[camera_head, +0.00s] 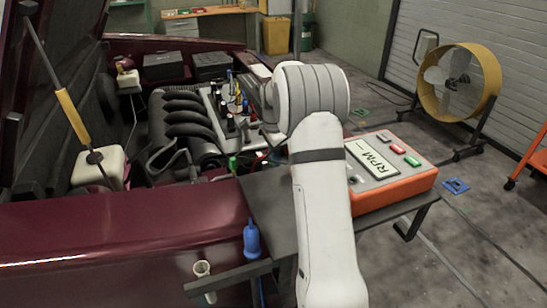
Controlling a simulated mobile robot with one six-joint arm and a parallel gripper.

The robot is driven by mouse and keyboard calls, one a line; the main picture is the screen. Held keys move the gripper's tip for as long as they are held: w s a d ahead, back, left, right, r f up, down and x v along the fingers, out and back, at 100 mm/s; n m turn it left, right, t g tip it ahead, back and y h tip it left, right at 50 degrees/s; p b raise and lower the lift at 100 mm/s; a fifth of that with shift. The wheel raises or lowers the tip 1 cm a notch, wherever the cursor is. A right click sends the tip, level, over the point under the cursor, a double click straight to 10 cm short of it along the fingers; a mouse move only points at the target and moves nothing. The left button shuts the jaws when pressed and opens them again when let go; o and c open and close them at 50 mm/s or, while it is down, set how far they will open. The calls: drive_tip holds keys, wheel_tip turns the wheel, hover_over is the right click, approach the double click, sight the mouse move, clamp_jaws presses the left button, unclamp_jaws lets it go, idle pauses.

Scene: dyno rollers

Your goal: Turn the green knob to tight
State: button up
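A small green piece (233,163), which may be the green knob, stands at the front edge of the engine bay, left of my arm. It is too small to tell whether it sits tight or loose. My white arm rises from the bottom and bends at the elbow over the engine's right side. My gripper is hidden behind the arm, so its fingers and anything between them cannot be seen.
An orange RPM box (410,188) with coloured buttons sits on a grey side shelf (275,205). A blue-handled tool (251,240) stands at the shelf's left edge. The dark red car body (120,240) borders the engine (185,120). A yellow fan (460,82) stands behind right.

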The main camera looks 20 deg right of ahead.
drive_tip(key=c, duration=0.5)
drive_tip(key=shift+r, duration=0.1)
drive_tip(key=shift+n+p, duration=0.8)
drive_tip(key=shift+n, duration=0.3)
drive_tip(key=n+p, duration=0.1)
drive_tip(key=n, duration=0.2)
drive_tip(key=shift+p, duration=0.35)
drive_tip(key=n+p, duration=0.2)
drive_tip(key=n, duration=0.4)
drive_tip(key=shift+a+n, duration=0.1)
drive_tip(key=shift+n, duration=0.3)
drive_tip(key=n+p, duration=0.1)
drive_tip(key=n, duration=0.5)
drive_tip(key=n+p, duration=0.1)
drive_tip(key=n, duration=0.5)
drive_tip(key=shift+n+t, duration=0.3)
drive_tip(key=shift+n, duration=0.1)
